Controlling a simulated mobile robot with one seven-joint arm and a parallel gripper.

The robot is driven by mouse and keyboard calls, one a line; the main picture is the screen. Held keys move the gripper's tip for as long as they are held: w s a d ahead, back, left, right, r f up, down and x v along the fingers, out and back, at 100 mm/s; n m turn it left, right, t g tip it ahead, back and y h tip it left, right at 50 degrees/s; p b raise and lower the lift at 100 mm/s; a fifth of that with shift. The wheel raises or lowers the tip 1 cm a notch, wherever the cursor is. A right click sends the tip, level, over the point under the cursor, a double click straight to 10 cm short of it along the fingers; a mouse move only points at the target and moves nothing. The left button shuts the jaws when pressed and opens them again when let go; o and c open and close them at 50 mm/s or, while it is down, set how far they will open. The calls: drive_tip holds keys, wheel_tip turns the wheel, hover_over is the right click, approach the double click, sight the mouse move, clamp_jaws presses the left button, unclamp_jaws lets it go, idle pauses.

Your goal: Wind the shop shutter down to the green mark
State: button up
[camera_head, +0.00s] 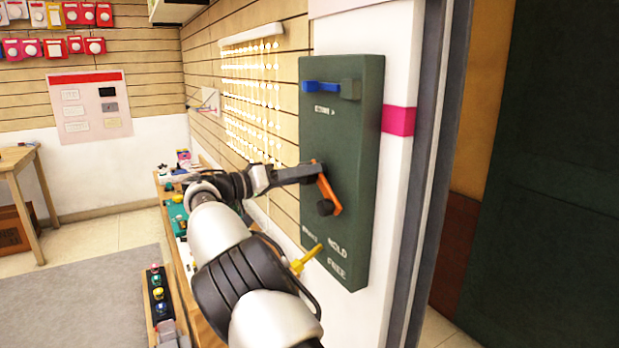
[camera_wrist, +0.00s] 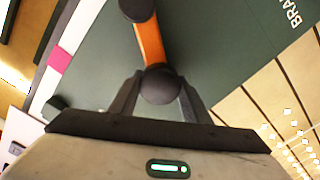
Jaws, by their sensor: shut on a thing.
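A dark green winder box (camera_head: 343,120) is fixed to the white post. An orange crank (camera_head: 329,192) on its face slants up and left from a dark hub (camera_head: 325,207). My gripper (camera_head: 312,172) is shut on the dark knob at the crank's upper end; the wrist view shows the fingers on both sides of this round knob (camera_wrist: 160,86). A yellow lever (camera_head: 307,258) is low on the box, its tip near the word HOLD, with FREE below. A blue bar (camera_head: 321,87) is near the top. I cannot make out a green mark or the shutter's edge.
A pink band (camera_head: 398,121) marks the post beside the box. A large dark green panel (camera_head: 550,170) stands at right; I cannot tell if it is the shutter. A cluttered bench (camera_head: 178,225) runs along the slatted wall behind my arm. Grey floor mat (camera_head: 80,300) is clear at left.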

drive_tip(key=shift+m, duration=0.3)
drive_tip(key=o, duration=1.5)
drive_tip(key=shift+a, duration=0.1)
